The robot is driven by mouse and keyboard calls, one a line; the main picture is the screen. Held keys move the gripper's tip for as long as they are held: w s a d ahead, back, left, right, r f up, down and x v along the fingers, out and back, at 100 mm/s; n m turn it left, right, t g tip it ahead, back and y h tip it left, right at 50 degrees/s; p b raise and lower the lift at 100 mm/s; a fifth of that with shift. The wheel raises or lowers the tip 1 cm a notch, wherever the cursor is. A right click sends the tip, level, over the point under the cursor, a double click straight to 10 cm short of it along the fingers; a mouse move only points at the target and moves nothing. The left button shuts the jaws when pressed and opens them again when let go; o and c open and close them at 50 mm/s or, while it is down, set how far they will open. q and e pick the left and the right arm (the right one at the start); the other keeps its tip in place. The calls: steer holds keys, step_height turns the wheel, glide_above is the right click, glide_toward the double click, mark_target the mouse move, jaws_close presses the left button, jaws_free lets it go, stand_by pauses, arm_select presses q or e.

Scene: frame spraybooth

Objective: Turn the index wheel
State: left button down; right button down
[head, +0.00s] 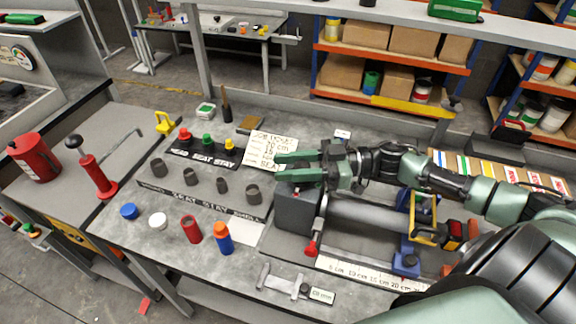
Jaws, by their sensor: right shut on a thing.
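My right gripper (284,165) comes in from the right, its green fingers pointing left over the top of a dark grey block (293,209) on the bench. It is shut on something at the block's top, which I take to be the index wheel. The wheel is mostly hidden by the fingers, and I cannot make out its shape or markings. My left gripper is not in view.
A red-knobbed lever (311,248) stands in front of the block. A scale strip (370,275) and a blue-yellow clamp (425,232) lie right. Left are the seat-stay rack (200,196), colored caps, a red spray can (191,229) and a red pump (98,180).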

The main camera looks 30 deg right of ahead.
steer(key=n+g+b, duration=0.1)
steer(key=b, duration=0.1)
steer(key=n+g+y+b, duration=0.1)
steer(key=g+b, duration=0.1)
steer(key=n+g+b, duration=0.1)
steer(key=g+b, duration=0.1)
steer(key=shift+s+a+f+n+y, duration=0.1)
steer(key=shift+s+f+n+y, duration=0.1)
steer(key=shift+s+n+y, duration=0.1)
steer(key=shift+s+r+n+g+b, duration=0.15)
steer(key=shift+n+g+b, duration=0.45)
steer(key=shift+g, duration=0.6)
steer(key=shift+s+n+g+b, duration=0.3)
steer(key=shift+n+g, duration=0.35)
steer(key=shift+g, duration=0.3)
steer(key=shift+s+n+g+b, duration=0.15)
steer(key=shift+n+g+b, duration=0.1)
steer(key=shift+n+g, duration=0.55)
steer(key=c, duration=1)
jaws_free()
